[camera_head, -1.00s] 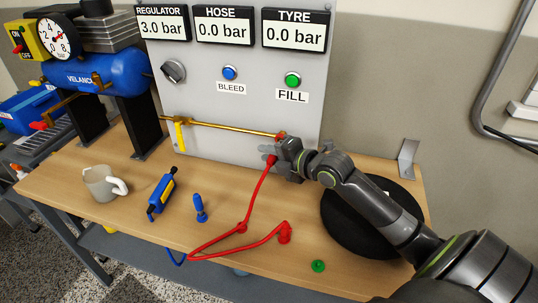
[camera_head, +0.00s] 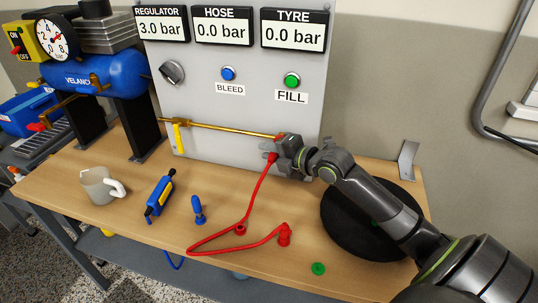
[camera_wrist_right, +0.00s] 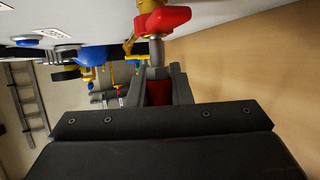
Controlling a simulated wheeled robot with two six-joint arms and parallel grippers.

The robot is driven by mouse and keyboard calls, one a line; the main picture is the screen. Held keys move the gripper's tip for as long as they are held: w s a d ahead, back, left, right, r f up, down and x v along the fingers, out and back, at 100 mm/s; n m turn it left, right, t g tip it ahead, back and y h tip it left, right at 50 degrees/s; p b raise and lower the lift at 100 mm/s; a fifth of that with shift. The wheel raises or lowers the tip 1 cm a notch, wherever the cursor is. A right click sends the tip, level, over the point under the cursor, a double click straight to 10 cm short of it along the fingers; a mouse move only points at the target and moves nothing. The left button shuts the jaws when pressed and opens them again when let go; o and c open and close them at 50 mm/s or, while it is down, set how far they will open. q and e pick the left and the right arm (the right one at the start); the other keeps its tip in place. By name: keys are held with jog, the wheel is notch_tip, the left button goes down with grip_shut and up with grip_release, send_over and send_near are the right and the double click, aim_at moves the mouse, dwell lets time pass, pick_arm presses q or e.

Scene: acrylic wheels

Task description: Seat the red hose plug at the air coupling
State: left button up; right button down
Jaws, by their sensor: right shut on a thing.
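My right gripper (camera_head: 279,149) is at the panel's lower right, just below the air coupling (camera_head: 280,136) at the end of the brass pipe. In the right wrist view, the gripper (camera_wrist_right: 158,88) is shut on the red hose plug (camera_wrist_right: 159,94), which shows between its fingers. A silver tip (camera_wrist_right: 156,52) points at the red and brass coupling (camera_wrist_right: 163,19) and appears to meet it; I cannot tell how deep it goes. The red hose (camera_head: 258,187) hangs from the gripper to the bench and bends right to a red end piece (camera_head: 284,235). My left gripper is out of view.
The bench (camera_head: 120,193) carries a mug (camera_head: 98,186), a blue-yellow tool (camera_head: 160,196), a blue piece (camera_head: 198,210) and a green cap (camera_head: 318,268). A black wheel (camera_head: 345,225) lies under my right arm. The grey panel (camera_head: 200,95) stands behind, beside the compressor (camera_head: 100,75).

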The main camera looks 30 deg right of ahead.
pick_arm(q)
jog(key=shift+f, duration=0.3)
pick_arm(e)
jog(key=shift+w+d, duration=0.25)
jog(key=shift+d, duration=0.05)
jog(key=c, duration=1.2)
grip_release()
jog(key=shift+c, duration=0.2)
pick_arm(q)
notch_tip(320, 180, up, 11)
jog(key=p, duration=1)
jog(key=shift+p, duration=0.3)
pick_arm(e)
jog(key=v, duration=1.7)
jog(key=shift+s, duration=0.2)
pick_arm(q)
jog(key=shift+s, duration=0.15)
